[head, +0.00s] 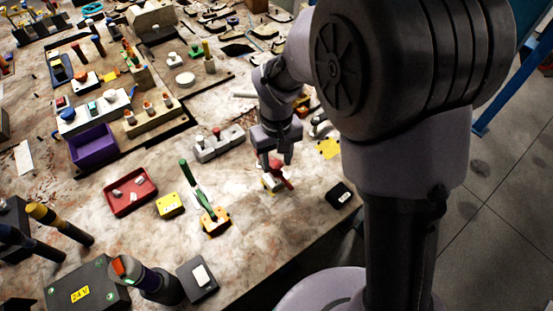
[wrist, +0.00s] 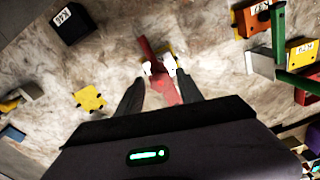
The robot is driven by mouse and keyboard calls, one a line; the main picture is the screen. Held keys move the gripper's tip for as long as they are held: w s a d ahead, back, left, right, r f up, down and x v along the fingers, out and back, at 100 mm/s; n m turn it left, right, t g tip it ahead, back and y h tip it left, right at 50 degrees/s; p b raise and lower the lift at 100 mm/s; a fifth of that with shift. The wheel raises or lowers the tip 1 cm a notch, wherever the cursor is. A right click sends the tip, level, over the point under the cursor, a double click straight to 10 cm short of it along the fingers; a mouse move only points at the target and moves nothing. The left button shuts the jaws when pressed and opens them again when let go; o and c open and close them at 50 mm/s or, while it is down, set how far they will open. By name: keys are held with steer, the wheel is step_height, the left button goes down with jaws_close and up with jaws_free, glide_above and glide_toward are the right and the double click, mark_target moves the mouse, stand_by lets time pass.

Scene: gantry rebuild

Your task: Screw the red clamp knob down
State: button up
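A red elongated piece (head: 284,178), which looks like the clamp's red part, stands on a small yellow and white base (head: 270,184) near the table's right edge. My gripper (head: 279,160) points down just above it. In the wrist view the red piece (wrist: 148,48) runs through the gap between my two dark fingers (wrist: 160,76), with yellow and white parts beneath. The fingers are apart, with space beside the red piece. I cannot tell whether either finger touches it. A separate round knob cannot be made out.
A green-handled orange clamp (head: 215,220) stands to the left, near a yellow block (head: 170,205) and a red tray (head: 131,192). A black box (head: 340,195) sits at the right table edge. A flat yellow piece (head: 328,148) lies behind. The table between these is bare.

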mark_target(276, 165)
jaws_close()
steer(key=m, duration=0.4)
steer(key=shift+a, duration=0.1)
steer(key=shift+o, duration=1.4)
jaws_free()
steer(key=shift+r, duration=0.1)
step_height(276, 165, up, 17)
steer(key=p, duration=0.6)
steer(key=shift+r, duration=0.15)
